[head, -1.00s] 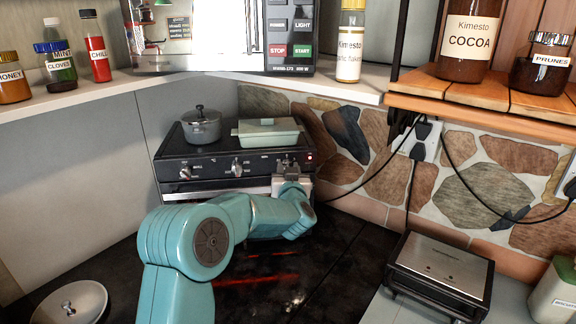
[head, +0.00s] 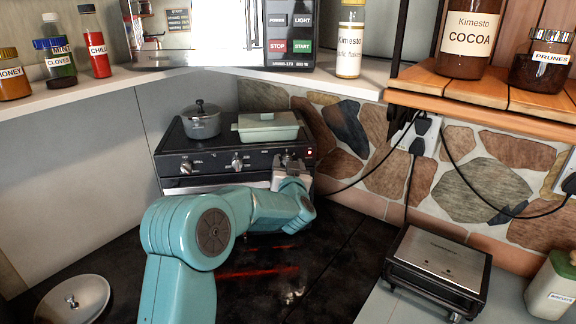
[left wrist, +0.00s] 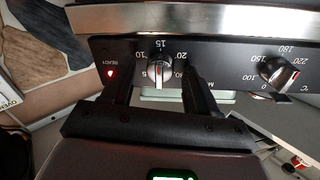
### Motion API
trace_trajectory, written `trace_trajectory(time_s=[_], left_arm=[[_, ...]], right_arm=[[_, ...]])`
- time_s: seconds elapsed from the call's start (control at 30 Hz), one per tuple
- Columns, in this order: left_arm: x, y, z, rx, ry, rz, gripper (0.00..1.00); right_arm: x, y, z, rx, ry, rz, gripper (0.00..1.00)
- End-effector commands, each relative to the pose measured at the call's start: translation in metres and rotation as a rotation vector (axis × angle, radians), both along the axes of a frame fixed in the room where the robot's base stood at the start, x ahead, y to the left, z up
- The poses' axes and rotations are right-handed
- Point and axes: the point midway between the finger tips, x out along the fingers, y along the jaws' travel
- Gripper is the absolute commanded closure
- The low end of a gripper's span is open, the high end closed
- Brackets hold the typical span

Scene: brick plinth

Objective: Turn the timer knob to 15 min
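The timer knob (left wrist: 158,72) is on the black front panel of the small oven (head: 215,166). In the left wrist view the marks 10, 15 and 20 stand around its upper side, with 15 straight above it. The knob's grip stands about upright in that view; I cannot tell surely which end is its pointer. My left gripper (left wrist: 158,88) is open, one finger on each side of the knob, with gaps visible. In the head view my left gripper (head: 290,166) is at the right end of the panel and hides the knob. My right gripper is not in view.
A temperature knob (left wrist: 279,72) is beside the timer knob. A grey pot (head: 201,124) and a pale green lidded dish (head: 268,127) stand on the oven. A lit red READY lamp (left wrist: 110,73) is near one finger. A grill (head: 440,268) stands at right on the counter.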

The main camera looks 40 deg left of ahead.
Motion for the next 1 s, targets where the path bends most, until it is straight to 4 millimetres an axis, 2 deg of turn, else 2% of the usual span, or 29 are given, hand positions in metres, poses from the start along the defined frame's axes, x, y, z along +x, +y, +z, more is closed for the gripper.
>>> trace_trajectory(time_s=[0.23, 0.37, 0.8, 1.0], left_arm=[[-0.001, -0.001, 0.001, 0.001, -0.002, 0.000, 0.41], [-0.010, -0.012, -0.001, 0.000, -0.003, -0.001, 0.41], [-0.085, -0.094, -0.002, 0.000, -0.004, -0.005, 0.41], [-0.105, -0.115, 0.000, 0.000, -0.003, -0.001, 0.41]], right_arm=[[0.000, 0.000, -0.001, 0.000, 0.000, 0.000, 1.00], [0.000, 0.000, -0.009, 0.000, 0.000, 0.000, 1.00], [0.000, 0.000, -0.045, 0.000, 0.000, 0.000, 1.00], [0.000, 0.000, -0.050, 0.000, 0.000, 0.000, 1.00]])
